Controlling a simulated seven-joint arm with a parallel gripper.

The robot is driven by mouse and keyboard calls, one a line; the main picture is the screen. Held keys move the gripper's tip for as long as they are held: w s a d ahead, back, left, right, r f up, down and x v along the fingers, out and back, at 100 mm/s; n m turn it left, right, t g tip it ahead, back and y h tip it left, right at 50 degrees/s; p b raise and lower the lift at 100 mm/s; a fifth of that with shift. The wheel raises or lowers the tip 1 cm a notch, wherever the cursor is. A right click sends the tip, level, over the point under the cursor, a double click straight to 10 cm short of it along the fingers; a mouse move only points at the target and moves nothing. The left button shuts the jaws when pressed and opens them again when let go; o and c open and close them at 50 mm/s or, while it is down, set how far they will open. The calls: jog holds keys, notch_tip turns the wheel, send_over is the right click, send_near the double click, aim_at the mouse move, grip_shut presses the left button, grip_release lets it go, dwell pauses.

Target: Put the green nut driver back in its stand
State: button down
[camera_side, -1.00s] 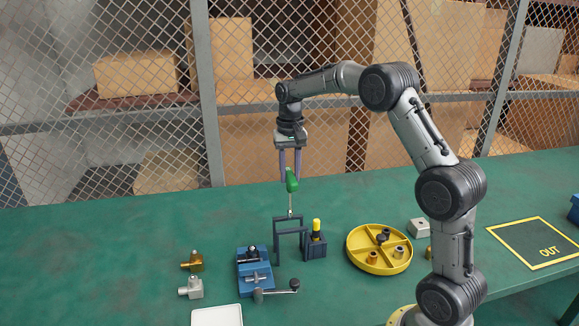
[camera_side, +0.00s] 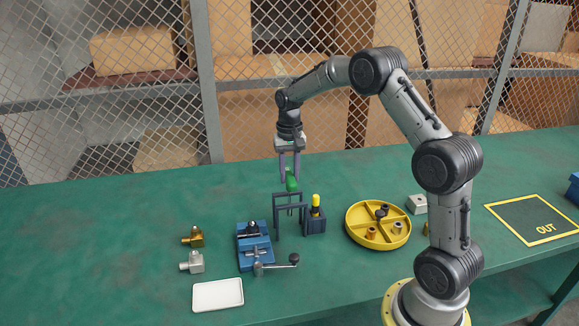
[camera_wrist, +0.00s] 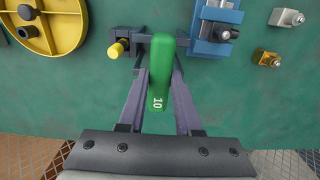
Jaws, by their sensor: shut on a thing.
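The green nut driver (camera_side: 292,182) is upright in my gripper (camera_side: 290,173), which is shut on its handle. The handle, marked 10, also shows in the wrist view (camera_wrist: 160,75) between the fingers. The stand is a dark frame (camera_side: 277,222) with two posts and a crossbar. In the side view the handle's lower end is just above the crossbar, and the thin shaft shows below it, between the posts. The shaft appears to pass through the crossbar, but the handle hides that spot in the wrist view. I cannot tell whether the handle touches the bar.
A dark block with a yellow-handled tool (camera_side: 316,205) stands close to the stand's right. A blue vise (camera_side: 255,246) is at its left. A yellow round tray (camera_side: 378,242) with parts is further right. Brass and silver fittings (camera_side: 192,262) and a white tray (camera_side: 218,295) lie front left.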

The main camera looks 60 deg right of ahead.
aim_at(289, 175)
jog(key=shift+f, duration=2.65)
jog(key=shift+c, duration=0.8)
grip_release()
jog(key=shift+r, duration=0.5)
jog(key=shift+r, duration=0.7)
jog(key=shift+r, duration=0.55)
jog(key=shift+r, duration=3.05)
